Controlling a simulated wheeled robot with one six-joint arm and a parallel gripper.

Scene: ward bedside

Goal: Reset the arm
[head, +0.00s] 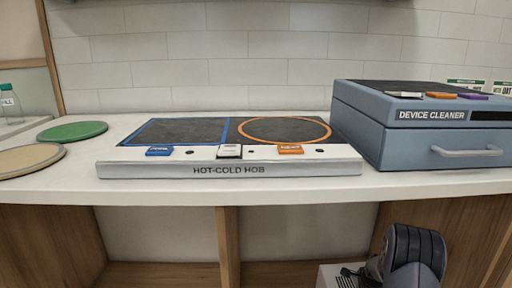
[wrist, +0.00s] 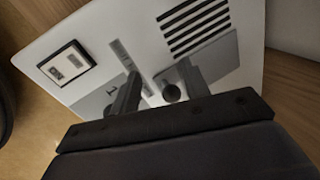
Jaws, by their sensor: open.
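My arm (head: 408,258) shows at the lower right of the head view, folded low in front of the cabinet and below the counter top. My gripper (wrist: 159,68) shows in the wrist view with its two dark fingers apart and nothing between them. It faces a white panel with black stripes, which looks like part of my own base. The fingertips are not visible in the head view.
The white counter (head: 230,187) carries a hot-cold hob (head: 230,169), a blue device cleaner (head: 440,147) at right, a green disc (head: 73,131) and a tan disc (head: 28,159) at left. A green-capped bottle (head: 10,103) stands at far left. Wooden cabinet panels (head: 228,245) stand below.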

